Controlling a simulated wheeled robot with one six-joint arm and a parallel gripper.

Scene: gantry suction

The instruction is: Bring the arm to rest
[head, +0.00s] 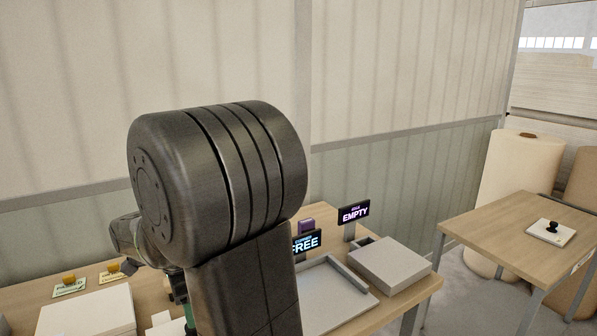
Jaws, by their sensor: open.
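My arm fills the middle of the head view, with a large dark ribbed joint and a dark link below it. Part of a wrist-like section of my arm shows to the left behind that joint, over the table. My gripper's fingers do not show; they are hidden behind my arm or out of the picture. No object is seen held.
The wooden table (424,287) bears a white box (88,314), a grey tray (338,297), a light grey box (390,264), an EMPTY sign (354,213), and a partly hidden FREE sign (306,243). Two stamps on cards (69,286) stand left. A second table (500,229) stands right.

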